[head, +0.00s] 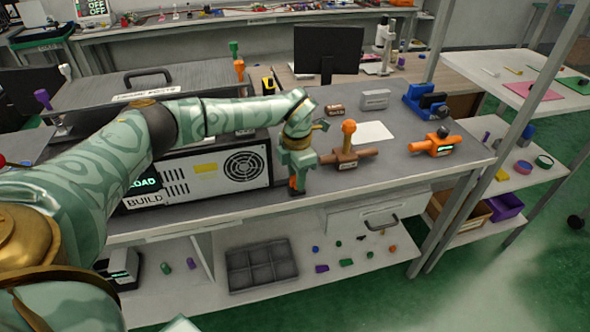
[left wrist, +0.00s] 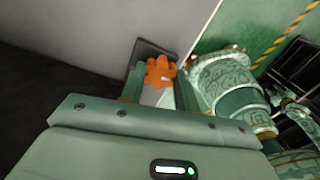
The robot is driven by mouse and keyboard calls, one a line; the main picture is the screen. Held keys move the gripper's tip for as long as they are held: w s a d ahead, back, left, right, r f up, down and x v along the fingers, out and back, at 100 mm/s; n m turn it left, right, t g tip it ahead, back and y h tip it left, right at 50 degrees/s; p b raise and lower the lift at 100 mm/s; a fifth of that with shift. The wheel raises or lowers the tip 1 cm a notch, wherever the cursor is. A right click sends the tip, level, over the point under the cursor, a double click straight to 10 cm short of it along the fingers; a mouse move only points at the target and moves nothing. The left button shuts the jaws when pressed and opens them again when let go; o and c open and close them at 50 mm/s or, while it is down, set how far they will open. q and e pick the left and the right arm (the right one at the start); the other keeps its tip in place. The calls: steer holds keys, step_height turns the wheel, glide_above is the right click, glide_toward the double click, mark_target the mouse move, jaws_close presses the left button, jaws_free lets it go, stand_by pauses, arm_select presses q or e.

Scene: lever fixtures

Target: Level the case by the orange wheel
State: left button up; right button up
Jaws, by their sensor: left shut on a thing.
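The case (head: 205,182) sits on the bench at the middle left, with a pale front panel, vent slots, a yellow label and a round fan grille. My left arm crosses over it and hides part of it; I cannot tell whether it is level. My left gripper (head: 296,184) points down beside the case's right end. It is shut on the orange wheel (head: 292,182), mostly hidden in the head view. In the left wrist view the lobed orange wheel (left wrist: 160,71) shows between the fingers, in front of a dark plate. My right gripper is not in view.
Right of the gripper stand a brown fixture (head: 345,157) with an orange-knobbed lever and an orange valve-like fixture (head: 436,144). A blue holder (head: 424,100) and a grey box (head: 375,99) stand behind. A white sheet (head: 373,132) lies flat. The bench's front right is clear.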

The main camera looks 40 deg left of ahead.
arm_select(q)
steer(key=m+p, duration=0.2)
steer(key=m, duration=0.1)
steer(key=shift+r, duration=0.2)
steer(key=shift+w+f+m+p, duration=0.1)
steer(key=shift+m+p, duration=0.4)
steer(key=shift+m, duration=1.2)
steer(key=o, duration=1)
steer(key=shift+c, duration=0.2)
step_height(320, 180, up, 16)
steer(key=p, duration=0.3)
steer(key=shift+d, duration=0.1)
